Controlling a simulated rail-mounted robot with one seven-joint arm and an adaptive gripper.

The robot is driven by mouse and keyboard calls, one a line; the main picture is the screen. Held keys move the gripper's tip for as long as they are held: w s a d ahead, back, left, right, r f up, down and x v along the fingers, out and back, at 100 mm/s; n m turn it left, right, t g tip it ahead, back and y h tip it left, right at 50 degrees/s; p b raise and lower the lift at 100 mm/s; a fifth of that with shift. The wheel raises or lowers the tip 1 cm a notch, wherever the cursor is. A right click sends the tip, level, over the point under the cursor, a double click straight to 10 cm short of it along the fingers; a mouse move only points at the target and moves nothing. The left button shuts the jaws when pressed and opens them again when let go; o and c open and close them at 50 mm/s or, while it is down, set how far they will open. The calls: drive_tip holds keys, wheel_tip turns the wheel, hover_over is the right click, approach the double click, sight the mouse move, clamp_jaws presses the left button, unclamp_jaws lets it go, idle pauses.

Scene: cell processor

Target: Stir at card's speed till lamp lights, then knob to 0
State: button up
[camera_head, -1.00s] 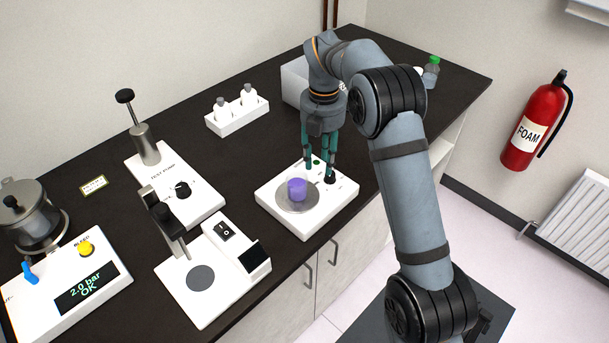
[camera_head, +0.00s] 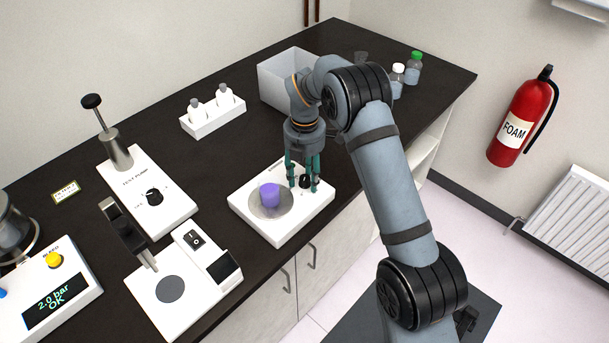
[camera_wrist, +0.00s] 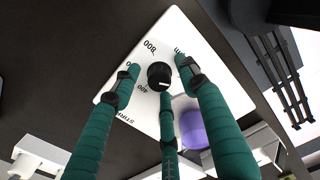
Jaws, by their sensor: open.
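The white stirrer (camera_head: 255,221) stands on the bench with a purple-filled beaker (camera_head: 270,195) on its round plate. Its black knob (camera_head: 305,181) is at the right of its top; in the wrist view the knob (camera_wrist: 160,76) has a white mark, and "800" and "400" are printed around it. My three-fingered gripper (camera_head: 303,187) points down over the knob. In the wrist view its teal fingers (camera_wrist: 158,92) are spread around the knob, not visibly closed on it. The stirrer's lamp is not clearly visible. A small card (camera_head: 64,190) lies at left, its text too small to read.
A test pump (camera_head: 148,195) and a scale-like device (camera_head: 180,300) stand left of the stirrer. A white bottle rack (camera_head: 213,120) and a grey bin (camera_head: 287,80) are behind it. Capped bottles (camera_head: 413,70) stand at the back right. The bench's front edge is close to the stirrer.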

clamp_jaws()
idle(0.5)
